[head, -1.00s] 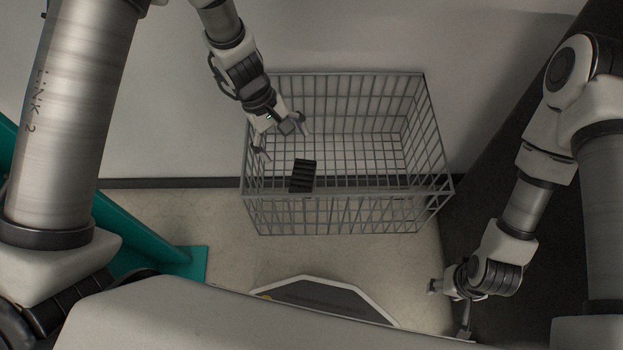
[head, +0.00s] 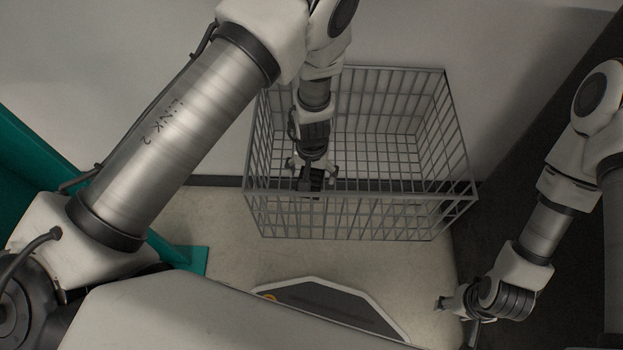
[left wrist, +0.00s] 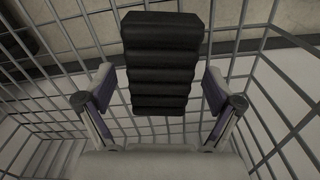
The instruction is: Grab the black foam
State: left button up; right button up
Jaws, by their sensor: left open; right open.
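The black foam (left wrist: 161,62) is a dark ridged block inside the wire basket. In the head view the foam (head: 316,180) is mostly hidden by my left gripper. My left gripper (head: 312,170) reaches down into the basket right over the foam. In the left wrist view my left gripper (left wrist: 158,92) is open, with one finger on either side of the foam's near end and gaps between. My right gripper (head: 457,318) is open and empty, low at the right, outside the basket.
The grey wire basket (head: 350,238) stands against the pale wall, open at the top; its near rim and wire sides are close to my left gripper. A teal frame (head: 180,262) stands at the left. A dark surface (head: 500,215) lies to the right.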

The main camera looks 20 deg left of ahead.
pick_arm(q)
jog(key=shift+r, duration=0.15)
jog(key=shift+c, duration=0.6)
jog(key=c, duration=0.8)
jog(key=shift+c, duration=0.2)
